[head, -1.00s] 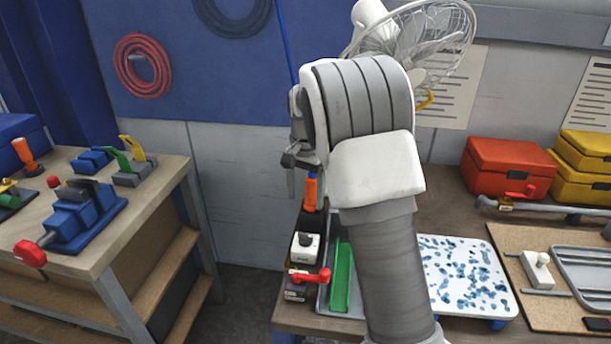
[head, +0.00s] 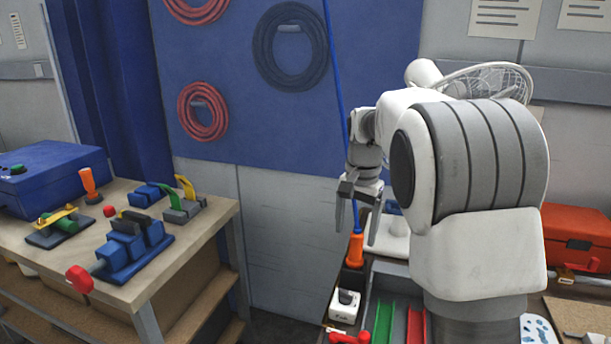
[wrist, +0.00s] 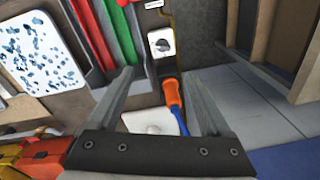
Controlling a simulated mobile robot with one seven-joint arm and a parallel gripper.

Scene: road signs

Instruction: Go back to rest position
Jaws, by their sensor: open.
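My gripper (head: 355,222) is open, its two fingers pointing down above the back left corner of the right-hand bench. In the wrist view my gripper (wrist: 165,100) shows its fingers spread wide with nothing held between them.
A white switch box (head: 344,305), a red valve handle (head: 362,337) and a tray with green (head: 383,325) and red strips (head: 415,325) lie on the bench. A red case (head: 577,235) is at right. Left, a workbench (head: 190,245) holds a blue vise (head: 135,240). Open floor lies between.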

